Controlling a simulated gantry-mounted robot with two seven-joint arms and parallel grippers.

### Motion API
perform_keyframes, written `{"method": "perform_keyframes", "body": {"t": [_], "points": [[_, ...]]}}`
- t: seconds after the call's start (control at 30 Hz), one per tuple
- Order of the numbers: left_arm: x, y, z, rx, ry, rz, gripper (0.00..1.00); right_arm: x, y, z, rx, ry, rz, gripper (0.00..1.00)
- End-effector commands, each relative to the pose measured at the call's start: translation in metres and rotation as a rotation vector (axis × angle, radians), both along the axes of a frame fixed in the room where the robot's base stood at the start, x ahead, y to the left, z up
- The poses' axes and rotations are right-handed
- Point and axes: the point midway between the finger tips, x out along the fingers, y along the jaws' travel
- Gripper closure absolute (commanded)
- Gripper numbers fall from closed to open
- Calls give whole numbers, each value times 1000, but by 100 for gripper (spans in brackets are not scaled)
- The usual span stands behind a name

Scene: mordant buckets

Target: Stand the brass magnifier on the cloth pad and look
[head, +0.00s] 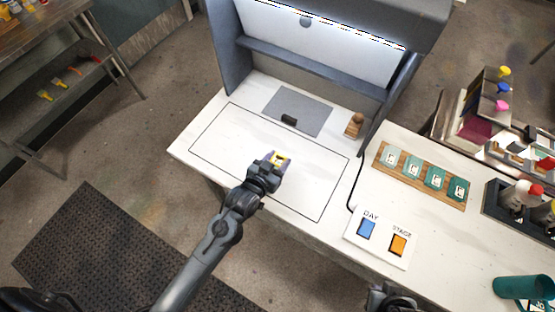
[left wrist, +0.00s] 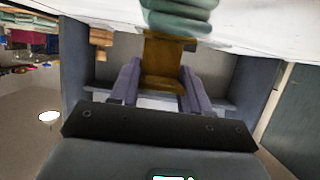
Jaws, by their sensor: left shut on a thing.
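My left gripper (head: 277,163) is shut on the brass magnifier (head: 282,157), above the front part of the white worktop. In the left wrist view, the brass magnifier (left wrist: 165,62) sits between the two purple-grey fingers. A pale green, layered, soft-looking thing (left wrist: 180,16) shows just past it; I cannot tell whether this is the cloth pad or whether they touch. It does not show in the head view. A flat grey sheet (head: 310,112) lies behind the gripper with a small dark block (head: 289,120) on it. My right gripper (head: 390,300) is partly cut off at the bottom edge.
A grey booth (head: 232,55) with a lit top stands behind the worktop (head: 225,125). A wooden stamp-like piece (head: 354,125) is beside the sheet. On the right are a wooden rack (head: 383,163) of green cards, a DAY/STAGE switch panel (head: 383,253) and a teal cup (head: 520,287).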

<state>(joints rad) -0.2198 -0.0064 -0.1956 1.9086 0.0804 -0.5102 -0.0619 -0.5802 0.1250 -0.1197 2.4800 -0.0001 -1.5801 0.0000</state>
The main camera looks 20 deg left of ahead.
Motion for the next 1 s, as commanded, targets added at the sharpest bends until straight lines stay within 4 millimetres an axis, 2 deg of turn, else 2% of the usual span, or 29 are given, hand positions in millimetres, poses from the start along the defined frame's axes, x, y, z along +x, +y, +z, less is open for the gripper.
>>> {"method": "perform_keyframes", "body": {"t": [0.07, 0.1, 0.23, 0.63, 0.77, 1.0], "points": [[0, 0, -3, 0, 1, 0, 85, 0, 0, 0, 2, 0, -2, 100], [0, 0, -2, 0, 1, 0, 47, 0, 1, 0, 3, -1, -2, 100], [0, 0, -2, 0, 1, 0, 28, 0, 1, 0, 6, 0, -4, 100], [-2, 0, 2, 1, 0, 0, 28, 0, 2, 1, 9, -1, -5, 100], [-16, 2, 7, 1, 1, 0, 28, 0, 2, 2, 8, -1, -5, 100], [-55, 7, 23, 1, 3, -1, 28, 0, 1, 4, 2, -1, 0, 100]]}}
